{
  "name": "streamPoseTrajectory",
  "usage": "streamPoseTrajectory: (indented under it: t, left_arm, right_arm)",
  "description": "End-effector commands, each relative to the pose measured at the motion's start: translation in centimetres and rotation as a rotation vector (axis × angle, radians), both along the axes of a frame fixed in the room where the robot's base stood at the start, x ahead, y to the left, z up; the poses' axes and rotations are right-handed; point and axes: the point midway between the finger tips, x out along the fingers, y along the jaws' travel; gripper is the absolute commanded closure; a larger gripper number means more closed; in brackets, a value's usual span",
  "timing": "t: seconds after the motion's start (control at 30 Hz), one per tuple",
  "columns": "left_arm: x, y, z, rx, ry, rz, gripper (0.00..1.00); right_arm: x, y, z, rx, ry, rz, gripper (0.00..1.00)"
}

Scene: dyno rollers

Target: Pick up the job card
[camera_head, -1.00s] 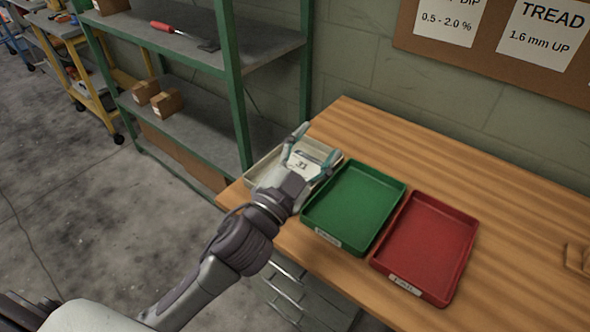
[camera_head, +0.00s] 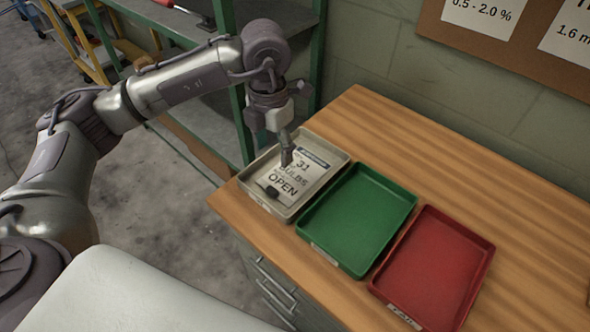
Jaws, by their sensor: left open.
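The job card (camera_head: 292,186) is a pale card with dark print, reading "31", "BULBS" and "OPEN". It lies in the cream tray (camera_head: 333,163) at the left end of the wooden bench. A small dark piece, perhaps a clip, shows at its lower left edge. My left gripper (camera_head: 287,157) is open and points down over the card, with a finger in front of its upper left part. I cannot tell whether the fingertip touches the card. The other finger is hard to make out. My right gripper is not in view.
A green tray (camera_head: 358,220) and a red tray (camera_head: 436,268) stand empty beside the cream tray. The wooden bench (camera_head: 480,200) is clear behind and right of them. A green-framed shelf (camera_head: 318,60) stands close behind my left arm. A pinboard hangs on the wall.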

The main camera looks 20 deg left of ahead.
Motion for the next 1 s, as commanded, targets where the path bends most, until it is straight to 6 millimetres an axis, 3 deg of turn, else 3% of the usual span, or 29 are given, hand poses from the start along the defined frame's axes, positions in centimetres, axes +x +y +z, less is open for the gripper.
streamPoseTrajectory:
  t: [0.4, 0.63, 1.0]
  left_arm:
    - [-0.1, 0.3, -7.3, 0.011, 0.006, 0.003, 0.38]
    - [0.0, 0.4, -8.8, 0.01, 0.005, 0.002, 0.38]
    - [0.3, 0.8, -13.3, 0.009, 0.003, 0.001, 0.38]
  right_arm:
    - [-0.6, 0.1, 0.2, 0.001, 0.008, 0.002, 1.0]
    - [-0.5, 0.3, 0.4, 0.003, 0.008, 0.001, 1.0]
    - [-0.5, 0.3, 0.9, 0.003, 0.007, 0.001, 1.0]
